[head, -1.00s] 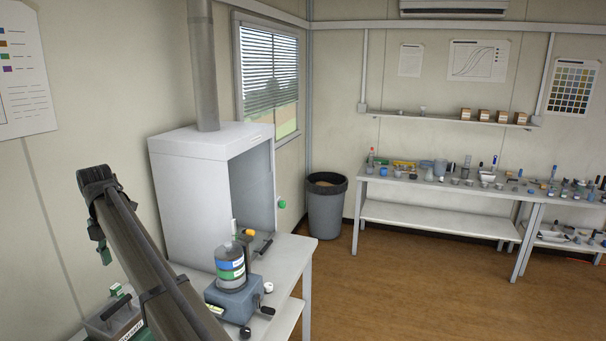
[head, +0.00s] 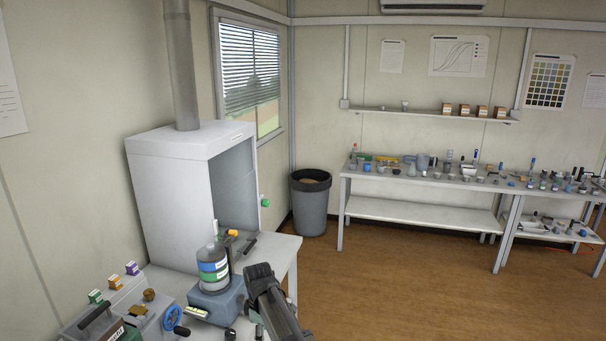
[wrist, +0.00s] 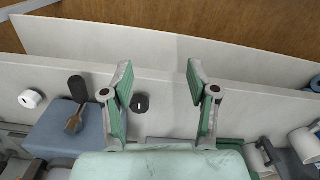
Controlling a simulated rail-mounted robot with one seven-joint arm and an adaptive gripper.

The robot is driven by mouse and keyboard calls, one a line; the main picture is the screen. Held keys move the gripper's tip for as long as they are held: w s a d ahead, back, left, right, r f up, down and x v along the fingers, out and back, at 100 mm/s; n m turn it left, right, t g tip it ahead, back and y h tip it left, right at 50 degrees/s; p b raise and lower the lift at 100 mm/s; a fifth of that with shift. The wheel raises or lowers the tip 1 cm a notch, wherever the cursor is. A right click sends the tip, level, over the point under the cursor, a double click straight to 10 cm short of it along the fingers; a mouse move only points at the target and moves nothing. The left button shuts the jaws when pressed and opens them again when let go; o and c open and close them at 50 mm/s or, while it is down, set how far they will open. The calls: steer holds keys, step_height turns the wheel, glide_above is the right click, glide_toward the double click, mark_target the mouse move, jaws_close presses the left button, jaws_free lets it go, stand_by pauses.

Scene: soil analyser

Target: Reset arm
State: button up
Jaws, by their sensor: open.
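My gripper (wrist: 159,85) shows in the wrist view with its two green-padded fingers spread apart and nothing between them. It hangs above the near edge of a light bench, with the brown floor beyond. In the head view my dark arm stands in front of the bench (head: 285,250), right of a blue-grey device (head: 222,300) carrying a banded bottle (head: 213,268). The fingers cannot be made out in the head view.
A white fume hood (head: 165,200) with a green knob stands on the bench. A black-rimmed bin (head: 310,207) stands by the corner. A long table (head: 420,210) with many small items lines the back wall. The brown floor (head: 400,285) between is clear.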

steer(key=s+d+f+m, duration=0.5)
steer(key=s+d+m, duration=0.15)
steer(key=d, duration=0.35)
steer(key=s+d+f+m, duration=0.5)
steer(key=s+d, duration=0.2)
steer(key=d, duration=0.3)
steer(key=s+d+f+m, duration=0.5)
steer(key=s+d+m, duration=0.1)
steer(key=d, duration=0.4)
steer(key=s+f+g+b, duration=0.6)
steer(key=s+f+b, duration=0.4)
steer(key=s+f, duration=1.7)
steer(key=shift+s+a+f+g, duration=0.25)
steer(key=shift+s+a+g, duration=0.15)
steer(key=shift+s, duration=0.5)
